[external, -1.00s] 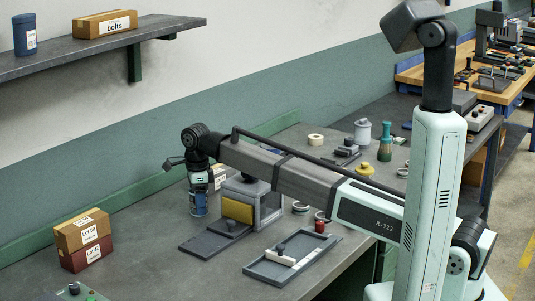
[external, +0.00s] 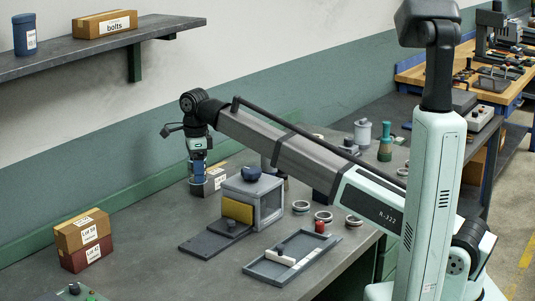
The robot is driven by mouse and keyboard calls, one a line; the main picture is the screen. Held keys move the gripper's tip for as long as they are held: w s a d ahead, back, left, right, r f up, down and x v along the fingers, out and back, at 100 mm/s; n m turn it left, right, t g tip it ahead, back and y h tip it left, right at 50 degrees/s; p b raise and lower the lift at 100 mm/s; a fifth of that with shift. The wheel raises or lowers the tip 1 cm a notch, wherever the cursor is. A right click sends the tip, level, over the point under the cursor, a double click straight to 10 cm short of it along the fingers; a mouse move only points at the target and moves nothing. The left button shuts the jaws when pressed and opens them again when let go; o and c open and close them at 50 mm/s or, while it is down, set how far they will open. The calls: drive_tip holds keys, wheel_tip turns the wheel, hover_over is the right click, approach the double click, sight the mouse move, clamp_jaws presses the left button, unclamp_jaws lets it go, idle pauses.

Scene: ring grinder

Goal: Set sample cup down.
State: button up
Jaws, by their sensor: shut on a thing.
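My gripper (external: 198,165) points down above the back left part of the grey bench. The cup appears upright and seems to be held above the bench top. It is left of the grey box-shaped machine with a yellow panel (external: 237,211).
A small labelled carton (external: 215,181) stands close to the right of the cup. A dark plate (external: 205,244) and a grey tray (external: 305,246) lie in front. Several rings (external: 300,207) are at right. Stacked lot boxes (external: 82,240) stand at left, with clear bench between.

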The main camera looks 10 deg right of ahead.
wheel_tip(320, 180, up, 5)
drive_tip(key=shift+a+r, duration=0.1)
drive_tip(key=w+d+m, duration=0.3)
drive_tip(key=w+d, duration=0.7)
drive_tip(key=d, duration=0.5)
drive_tip(key=w+d+m, duration=0.2)
drive_tip(key=w+d, duration=0.7)
drive_tip(key=d, duration=0.5)
drive_tip(key=w+d+m, duration=0.2)
drive_tip(key=d, duration=1.4)
drive_tip(key=w+d+m, duration=0.3)
drive_tip(key=d, duration=1.4)
drive_tip(key=shift+s+d+f, duration=0.1)
drive_tip(key=shift+d+f, duration=0.1)
drive_tip(key=shift+f, duration=3.6)
drive_tip(key=shift+s+d+f, duration=0.1)
drive_tip(key=shift+d+f, duration=0.05)
drive_tip(key=shift+f, duration=3.65)
drive_tip(key=shift+f, duration=0.1)
